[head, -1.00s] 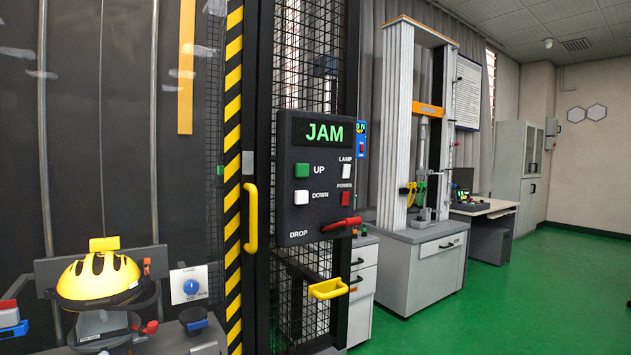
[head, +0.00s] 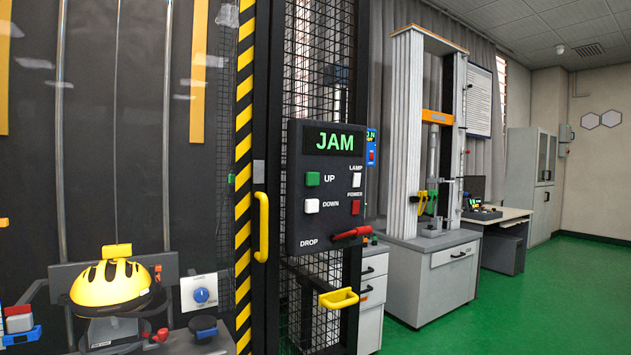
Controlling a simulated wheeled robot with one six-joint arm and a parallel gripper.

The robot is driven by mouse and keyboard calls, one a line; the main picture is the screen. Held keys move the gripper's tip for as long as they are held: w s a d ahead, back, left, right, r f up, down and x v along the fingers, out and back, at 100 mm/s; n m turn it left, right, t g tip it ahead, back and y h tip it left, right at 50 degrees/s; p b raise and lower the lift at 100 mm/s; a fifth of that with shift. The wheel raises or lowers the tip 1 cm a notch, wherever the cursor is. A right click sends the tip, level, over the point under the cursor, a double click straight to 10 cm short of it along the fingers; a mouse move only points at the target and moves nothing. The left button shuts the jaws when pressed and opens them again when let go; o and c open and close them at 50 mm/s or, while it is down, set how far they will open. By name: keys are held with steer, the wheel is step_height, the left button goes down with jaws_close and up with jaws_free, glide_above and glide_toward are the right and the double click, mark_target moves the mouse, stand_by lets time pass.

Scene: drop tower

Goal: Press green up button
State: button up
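The green UP button (head: 313,179) is on a dark control panel (head: 325,215) mounted on the mesh frame, a little right of the middle of the view. The panel's display (head: 334,142) reads JAM in green letters. Below the green button is a white DOWN button (head: 312,206). To the right are a white LAMP button (head: 357,180) and a red POWER button (head: 355,207). A red DROP lever (head: 352,233) is at the panel's lower right. My gripper does not show in the view.
A yellow door handle (head: 263,228) and a striped post (head: 243,180) stand left of the panel. A yellow bracket (head: 338,299) juts out below it. A yellow helmet (head: 110,283) sits inside the tower at left. Green floor (head: 540,300) is open at right.

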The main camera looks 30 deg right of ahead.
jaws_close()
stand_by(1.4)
